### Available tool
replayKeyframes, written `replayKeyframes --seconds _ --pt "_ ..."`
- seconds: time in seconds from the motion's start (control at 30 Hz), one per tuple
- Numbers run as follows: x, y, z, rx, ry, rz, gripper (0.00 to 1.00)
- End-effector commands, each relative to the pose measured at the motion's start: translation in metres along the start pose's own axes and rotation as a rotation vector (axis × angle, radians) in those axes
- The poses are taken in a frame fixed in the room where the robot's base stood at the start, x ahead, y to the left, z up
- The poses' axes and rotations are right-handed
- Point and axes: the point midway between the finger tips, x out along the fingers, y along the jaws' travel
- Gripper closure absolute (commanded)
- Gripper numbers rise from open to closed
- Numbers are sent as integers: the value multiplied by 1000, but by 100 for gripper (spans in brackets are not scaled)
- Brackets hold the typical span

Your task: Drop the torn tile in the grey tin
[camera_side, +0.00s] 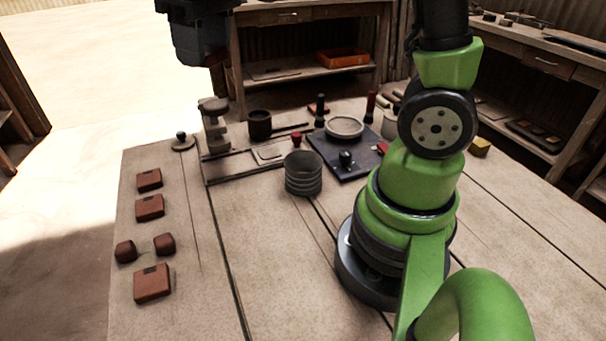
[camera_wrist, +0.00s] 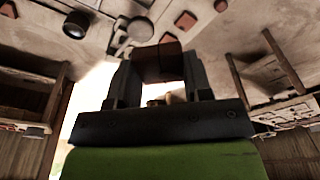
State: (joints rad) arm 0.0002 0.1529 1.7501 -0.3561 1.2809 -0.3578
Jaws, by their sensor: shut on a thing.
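My gripper (camera_wrist: 163,80) is shut on a reddish-brown tile (camera_wrist: 168,60), held between its two dark fingers in the wrist view. I cannot make out a torn edge on it. In the side view, the dark body of my gripper shows at the top left, above the back of the table; the held tile cannot be made out there. The grey tin (camera_side: 303,175), ribbed and open at the top, stands upright near the middle of the table, to the right of and below the gripper body in the picture.
Several brown tiles (camera_side: 150,207) and two small brown lumps (camera_side: 164,244) lie along the left side. A grey press (camera_side: 215,130) and a dark cup (camera_side: 260,125) stand at the back. A dark blue board (camera_side: 340,160) lies beyond the tin. The front middle is clear.

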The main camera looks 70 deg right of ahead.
Motion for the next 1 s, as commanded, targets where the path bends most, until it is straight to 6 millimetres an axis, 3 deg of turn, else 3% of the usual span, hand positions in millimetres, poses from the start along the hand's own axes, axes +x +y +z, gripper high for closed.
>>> replayKeyframes --seconds 0.27,0.5,0.77,1.0 --pt "-5 59 20 12 -7 2 78" --pt "-10 112 54 14 -7 1 78" --pt "-15 148 91 12 1 2 78" --pt "39 144 97 1 -6 -6 78"
